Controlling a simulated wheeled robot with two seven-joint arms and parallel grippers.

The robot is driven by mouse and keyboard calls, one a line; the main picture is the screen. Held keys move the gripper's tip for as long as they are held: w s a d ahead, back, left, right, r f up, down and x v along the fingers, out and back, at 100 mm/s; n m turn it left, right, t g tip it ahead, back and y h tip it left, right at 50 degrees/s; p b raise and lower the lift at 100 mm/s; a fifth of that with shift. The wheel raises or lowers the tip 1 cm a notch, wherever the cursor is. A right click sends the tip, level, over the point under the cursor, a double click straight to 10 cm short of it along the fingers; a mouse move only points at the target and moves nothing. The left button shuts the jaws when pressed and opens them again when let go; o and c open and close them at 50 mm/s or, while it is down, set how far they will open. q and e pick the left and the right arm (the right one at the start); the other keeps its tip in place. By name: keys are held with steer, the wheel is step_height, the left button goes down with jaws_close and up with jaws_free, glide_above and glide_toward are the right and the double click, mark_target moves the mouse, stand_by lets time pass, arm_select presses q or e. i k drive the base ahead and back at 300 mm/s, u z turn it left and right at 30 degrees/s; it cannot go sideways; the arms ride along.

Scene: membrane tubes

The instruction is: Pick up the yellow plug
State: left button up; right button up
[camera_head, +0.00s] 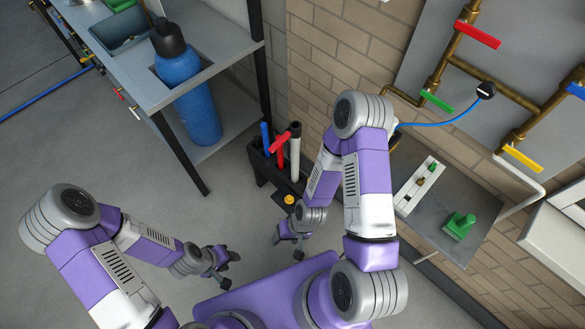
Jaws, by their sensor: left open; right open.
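A small round yellow piece, which looks like the yellow plug (289,199), sits at the near end of a black rack (262,172). The rack also holds upright blue, red and white tubes. My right gripper (288,246) is open and empty, pointing down a short way in front of the plug and apart from it. My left gripper (229,269) is open and empty, lower and further left, well away from the rack. The plug's underside is hidden.
A grey shelf unit (225,50) with a blue gas bottle (187,85) stands left of the rack. A brick wall is behind. A small grey table (440,205) on the right bears a white strip and a green piece (459,225). Brass pipes have coloured valve handles.

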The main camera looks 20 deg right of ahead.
mark_target(289, 199)
steer(key=k, duration=1.25)
steer(key=u, duration=0.65)
steer(key=i, duration=1.85)
steer(key=z, duration=1.25)
